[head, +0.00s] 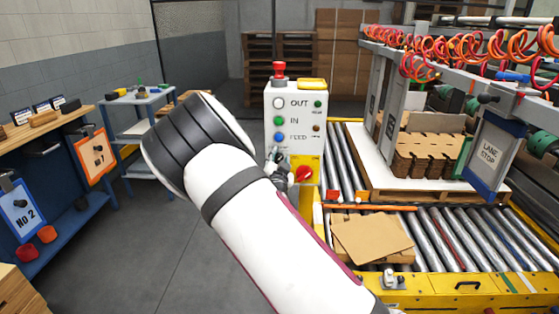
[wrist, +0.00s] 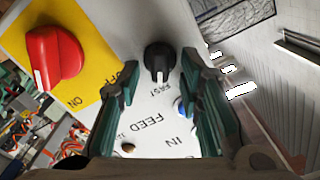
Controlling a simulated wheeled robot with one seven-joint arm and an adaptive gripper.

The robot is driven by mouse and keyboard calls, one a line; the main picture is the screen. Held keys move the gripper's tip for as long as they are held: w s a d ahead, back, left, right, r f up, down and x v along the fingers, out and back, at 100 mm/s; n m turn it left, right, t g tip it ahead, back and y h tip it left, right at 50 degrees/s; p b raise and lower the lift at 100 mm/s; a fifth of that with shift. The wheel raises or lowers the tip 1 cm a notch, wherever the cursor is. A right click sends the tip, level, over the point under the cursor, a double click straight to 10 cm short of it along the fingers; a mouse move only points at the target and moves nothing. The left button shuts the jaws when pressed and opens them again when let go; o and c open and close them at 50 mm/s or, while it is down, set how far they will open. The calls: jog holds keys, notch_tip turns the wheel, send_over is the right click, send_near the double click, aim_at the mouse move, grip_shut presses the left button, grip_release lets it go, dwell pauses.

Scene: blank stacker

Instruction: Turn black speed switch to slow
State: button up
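The black speed switch (wrist: 158,57) is a round knob on the white face of the control box (head: 294,104). In the wrist view its white pointer mark faces down toward the printed word FAST, which appears upside down. The slow label is not visible. My gripper (wrist: 160,82) is open, its two green-padded fingers on either side of the knob with gaps to both sides; I see no clear contact. In the head view my gripper (head: 278,165) is at the lower left of the box and hides the knob.
A red rotary switch (wrist: 53,58) on a yellow plate sits beside the black knob. A blue FEED button (wrist: 181,108) is near the right finger. A red button (head: 279,70) tops the box. Roller conveyor (head: 470,236) with cardboard (head: 370,237) lies to the right.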

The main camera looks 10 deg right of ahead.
grip_shut()
jog(key=shift+n, duration=0.3)
jog(key=n, duration=0.5)
jog(key=shift+a+n, duration=0.25)
jog(key=shift+n, duration=0.05)
jog(key=n, duration=0.5)
jog(key=shift+w+a+f+n, duration=0.1)
jog(key=shift+a+n, duration=0.1)
jog(key=shift+n, duration=0.1)
grip_release()
